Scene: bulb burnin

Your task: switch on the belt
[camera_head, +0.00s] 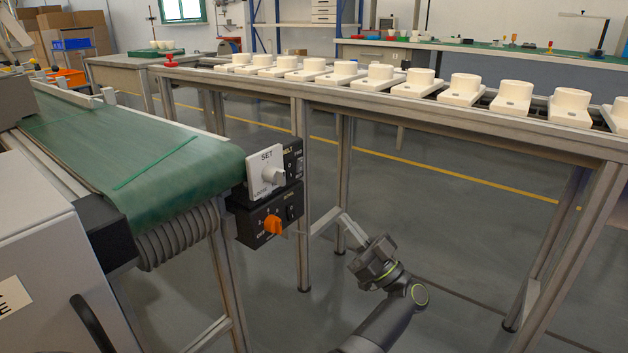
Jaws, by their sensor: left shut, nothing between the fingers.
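The green conveyor belt (120,150) runs in from the left and ends at a roller beside a black control box. The box carries a white SET plate (266,172) with a pale round knob. Below it is a black panel (250,222) with an orange knob (272,224), an OFF mark and a small dark control. Lettering behind the white plate is partly hidden. My left gripper (342,217) is shut and empty, to the right of the orange knob and apart from it. My right gripper is not in view.
A metal-framed line (420,110) with several white sockets (462,88) crosses behind and to the right. Its legs stand close to my left gripper. A grey cabinet (50,265) fills the lower left. A red button (169,58) sits at the line's far end. Open floor lies below.

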